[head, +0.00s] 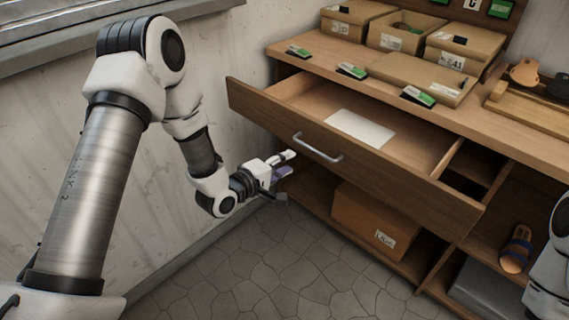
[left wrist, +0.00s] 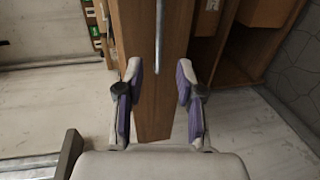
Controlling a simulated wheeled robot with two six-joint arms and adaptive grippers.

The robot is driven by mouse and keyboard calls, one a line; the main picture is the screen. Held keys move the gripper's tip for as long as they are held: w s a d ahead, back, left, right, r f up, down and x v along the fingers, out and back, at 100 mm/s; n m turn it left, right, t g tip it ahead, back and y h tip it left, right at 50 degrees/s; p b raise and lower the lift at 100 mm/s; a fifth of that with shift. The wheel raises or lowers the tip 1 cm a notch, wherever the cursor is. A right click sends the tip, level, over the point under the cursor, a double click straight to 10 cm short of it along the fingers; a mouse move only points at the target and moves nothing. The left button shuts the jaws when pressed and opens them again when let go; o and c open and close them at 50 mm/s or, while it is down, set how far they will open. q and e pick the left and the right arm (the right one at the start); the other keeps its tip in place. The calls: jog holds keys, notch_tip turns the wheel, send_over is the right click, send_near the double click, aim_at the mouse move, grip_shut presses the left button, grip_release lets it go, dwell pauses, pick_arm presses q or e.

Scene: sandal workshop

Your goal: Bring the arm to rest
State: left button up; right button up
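My left arm (head: 203,150) comes in from the left and is bent at the elbow, with its forearm angled down towards the workbench. My left gripper (head: 284,168) is in front of the bench, below the front of the pulled-out drawer (head: 410,172) and left of its metal handle (head: 318,149). In the left wrist view the two purple-padded fingers (left wrist: 158,75) stand wide apart with nothing held. The drawer's wooden front (left wrist: 155,108) shows beyond and between them; I cannot tell the exact gap. Part of my right arm shows at the right edge, its gripper out of view.
The open drawer sticks out over the floor and holds a white sheet (head: 360,129). A cardboard box (head: 375,220) and a sandal (head: 516,250) are on the shelves below. A wall (head: 250,60) is at left; the tiled floor (head: 300,265) is clear.

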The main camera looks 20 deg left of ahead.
pick_arm(q)
jog(key=shift+s, duration=0.1)
dwell(0.3)
jog(key=s+d+f+m+g+y+p, duration=0.1)
jog(key=s+d+f+g+p, duration=0.15)
jog(key=s+f, duration=0.45)
jog(key=s+d+f+m+g+y+p, duration=0.1)
jog(key=s+f+g+p, duration=0.1)
jog(key=s+f+g, duration=0.4)
jog(key=s+a+f+m+g+y, duration=0.1)
jog(key=s+m, duration=0.4)
jog(key=s, duration=0.5)
jog(key=s+a+f+m+g+y, duration=0.2)
jog(key=s+f+m+g, duration=0.3)
jog(key=s, duration=0.6)
jog(key=shift+s+a+m, duration=0.3)
jog(key=shift+a+m, duration=0.2)
jog(key=shift+m, duration=0.3)
